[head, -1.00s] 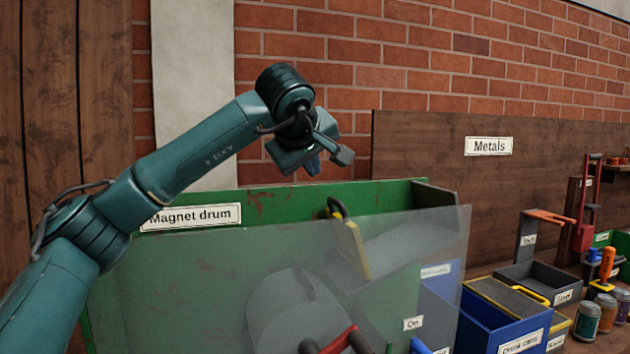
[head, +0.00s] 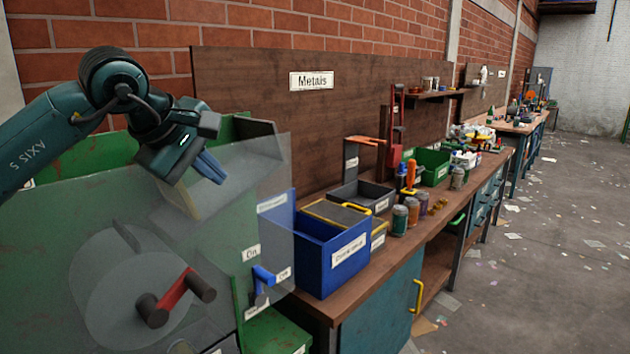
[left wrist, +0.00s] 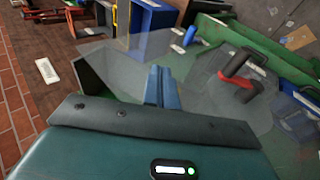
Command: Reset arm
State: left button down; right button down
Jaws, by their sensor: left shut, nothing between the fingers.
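My left arm comes in from the left in the head view. Its gripper (head: 209,167) is shut and empty, with the blue fingers together. It is raised in front of the green magnet drum machine (head: 75,185), near the top of its clear guard. The left wrist view also shows the shut blue fingers (left wrist: 162,87), with the guard and the drum's red-and-black crank handle beyond them. My right gripper is in neither view.
The crank handle (head: 175,297) is at the machine's front. A blue bin (head: 333,262), a grey tray (head: 362,190) and several jars stand on the wooden bench to the right. Littered floor (head: 560,235) lies open at the far right.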

pick_arm(q)
jog(key=s+d+f+n+g+h, duration=0.3)
jog(key=s+d+f+n+h, duration=0.35)
jog(key=d+h, duration=0.2)
jog(key=s+d+f+n+g+h, duration=0.2)
jog(key=s+d+f+n+h, duration=0.35)
jog(key=d+n+h, duration=0.35)
jog(key=w+a+f+n+t+y, duration=0.1)
jog(key=a+f+n+t+y, duration=0.3)
jog(key=n, duration=0.5)
jog(key=a+f+n+t+y, duration=0.1)
jog(key=f+n+t+y, duration=0.2)
jog(key=f+n+t, duration=0.45)
jog(key=w+a+f+n+t+y, duration=0.1)
jog(key=a+f+n+t+y, duration=0.2)
jog(key=n, duration=0.8)
jog(key=s+a+f+n+g+y, duration=0.3)
jog(key=s+f+n, duration=0.4)
jog(key=f, duration=0.3)
jog(key=s+a+f+n+g+y, duration=0.3)
jog(key=s+f+n, duration=0.5)
jog(key=f, duration=0.3)
jog(key=shift+s+a+f+y+p, duration=0.25)
jog(key=shift+s+a+y+p, duration=0.15)
jog(key=shift+s+a+y, duration=0.35)
jog(key=c, duration=2.2)
grip_release()
jog(key=shift+w+d+g, duration=0.15)
jog(key=shift+d+g, duration=0.05)
jog(key=shift+g, duration=0.05)
